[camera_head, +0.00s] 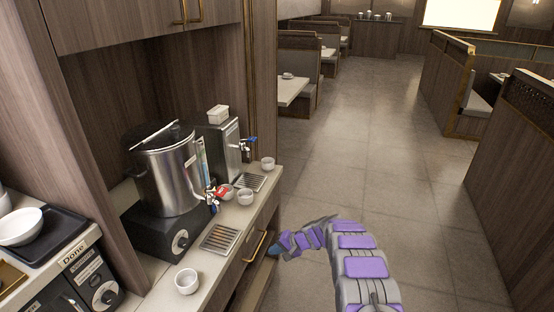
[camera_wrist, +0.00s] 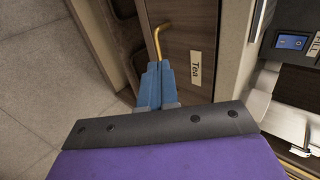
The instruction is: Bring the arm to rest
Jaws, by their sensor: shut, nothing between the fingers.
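My arm (camera_head: 360,262), purple and grey, reaches forward from the bottom of the head view and bends left toward the counter front. My gripper (camera_head: 273,250) is at its end, low beside the counter's drawer front. In the wrist view the two blue fingers of my gripper (camera_wrist: 154,84) are together, with nothing between them. A gold handle (camera_wrist: 159,38) shows just beyond the fingertips there; I cannot tell whether they touch it. The handle is on a wooden front with a "Tea" label (camera_wrist: 195,67).
The counter (camera_head: 218,262) at left holds a large metal urn (camera_head: 166,175), a smaller dispenser (camera_head: 222,145), drip trays and several white cups, one cup (camera_head: 187,281) near the front edge. The tiled floor (camera_head: 370,150) ahead is clear. Wooden booth partitions (camera_head: 515,165) stand at right.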

